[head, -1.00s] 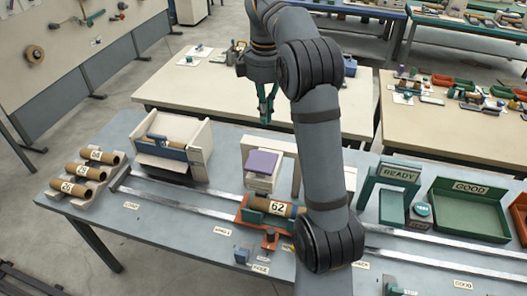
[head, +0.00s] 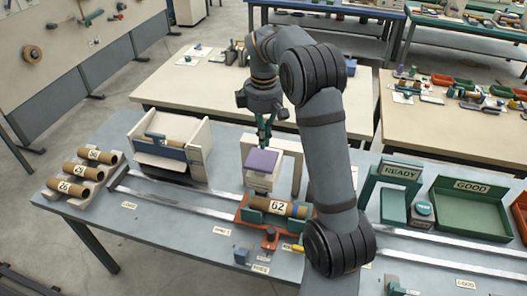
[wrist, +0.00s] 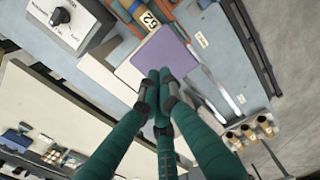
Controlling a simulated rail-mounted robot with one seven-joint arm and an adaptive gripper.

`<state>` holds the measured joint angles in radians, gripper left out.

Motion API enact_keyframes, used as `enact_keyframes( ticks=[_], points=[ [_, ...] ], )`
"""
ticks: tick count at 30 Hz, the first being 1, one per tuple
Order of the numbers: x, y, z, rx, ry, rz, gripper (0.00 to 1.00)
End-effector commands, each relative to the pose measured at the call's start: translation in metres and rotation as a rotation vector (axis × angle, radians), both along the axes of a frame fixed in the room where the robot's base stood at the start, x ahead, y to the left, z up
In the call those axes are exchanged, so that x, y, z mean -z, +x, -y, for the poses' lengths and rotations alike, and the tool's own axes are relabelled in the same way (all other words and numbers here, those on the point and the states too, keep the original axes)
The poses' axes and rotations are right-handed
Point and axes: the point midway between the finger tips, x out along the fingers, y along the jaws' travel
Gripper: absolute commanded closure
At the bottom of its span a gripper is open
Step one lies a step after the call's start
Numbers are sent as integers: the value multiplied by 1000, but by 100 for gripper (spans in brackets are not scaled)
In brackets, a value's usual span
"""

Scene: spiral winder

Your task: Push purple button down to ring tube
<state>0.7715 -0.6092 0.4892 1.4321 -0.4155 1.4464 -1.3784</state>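The purple button (head: 263,161) is a square block on a white housing (head: 258,183) at the front of a white arch. It also shows in the wrist view (wrist: 160,55). A brown tube labelled 62 (head: 279,207) lies in an orange carriage (head: 242,217) just in front of the button. My gripper (head: 263,146) is over the back edge of the button, fingers pointing down. In the wrist view my green fingers (wrist: 159,78) come together at the tips, with nothing between them, and overlap the button's near edge. I cannot tell whether they touch it.
Metal rails (head: 170,196) run along the table. Several tubes (head: 80,172) lie in a rack at the left, beside a white bin (head: 170,148). A green READY arch (head: 400,173) and a green GOOD tray (head: 470,211) stand at the right.

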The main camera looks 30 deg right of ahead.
Motion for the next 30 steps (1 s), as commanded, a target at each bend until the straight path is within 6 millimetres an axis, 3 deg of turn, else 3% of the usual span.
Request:
enact_keyframes(
  ticks=[3, 9, 23, 30],
  points=[
    [19, -1, 0, -1, 1, -4, 100],
    [37, 0, 0, 0, 0, -1, 100],
    [44, 0, 0, 1, 0, 0, 100],
    [78, 0, 0, 0, 0, -1, 100]
  ],
)
